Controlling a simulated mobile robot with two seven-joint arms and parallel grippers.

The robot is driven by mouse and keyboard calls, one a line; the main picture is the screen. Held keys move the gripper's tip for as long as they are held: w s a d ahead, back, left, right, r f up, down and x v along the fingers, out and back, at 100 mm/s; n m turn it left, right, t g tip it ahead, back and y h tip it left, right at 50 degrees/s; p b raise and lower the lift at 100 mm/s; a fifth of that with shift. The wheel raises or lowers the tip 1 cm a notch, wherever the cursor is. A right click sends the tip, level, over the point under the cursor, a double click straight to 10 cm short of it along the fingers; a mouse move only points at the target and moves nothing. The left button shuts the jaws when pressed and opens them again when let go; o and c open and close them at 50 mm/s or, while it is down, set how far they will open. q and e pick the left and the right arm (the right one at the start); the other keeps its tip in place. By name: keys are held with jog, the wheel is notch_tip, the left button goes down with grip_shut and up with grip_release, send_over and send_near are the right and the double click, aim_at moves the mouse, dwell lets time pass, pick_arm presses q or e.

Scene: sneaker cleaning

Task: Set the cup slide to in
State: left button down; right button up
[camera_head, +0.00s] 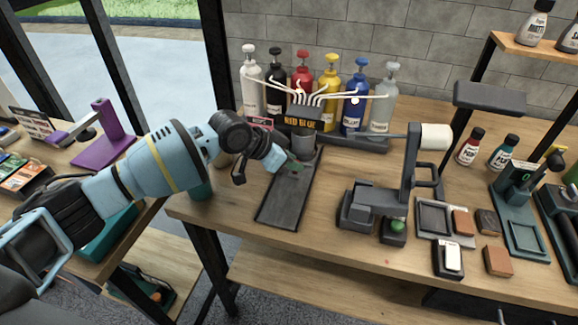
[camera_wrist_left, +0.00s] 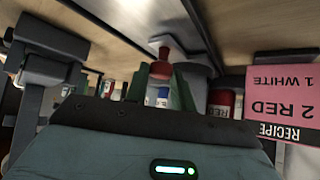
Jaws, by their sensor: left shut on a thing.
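The cup slide is a long dark tray (camera_head: 285,208) on the bench in front of the bottles. A grey cup (camera_head: 304,147) stands at its back end, under the cluster of nozzles. My left gripper (camera_head: 293,165) reaches in from the left with its green fingertips down at the slide, just in front of the cup. It is shut on what looks like the slide's grip part. In the left wrist view a red knob (camera_wrist_left: 161,64) shows by the green fingers; the exact contact is hard to see. My right gripper is not in view.
A row of pump bottles (camera_head: 303,72) and a nozzle rack (camera_head: 303,118) stand behind the slide. A pink recipe card (camera_wrist_left: 284,92) shows at the right in the wrist view. A grey machine with a white roller (camera_head: 435,137) stands to the right. The bench between is clear.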

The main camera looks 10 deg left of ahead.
pick_arm(q)
jog(key=shift+w+a, duration=0.1)
jog(key=shift+a, duration=0.05)
jog(key=c, duration=1.4)
grip_release()
jog(key=shift+w, duration=0.1)
jog(key=shift+o, duration=1.1)
jog(key=shift+w, duration=0.1)
jog(key=shift+s+r, duration=0.15)
jog(key=shift+s, duration=0.05)
jog(key=v, duration=0.7)
jog(key=shift+p, duration=0.3)
jog(key=shift+s+a+r, duration=0.1)
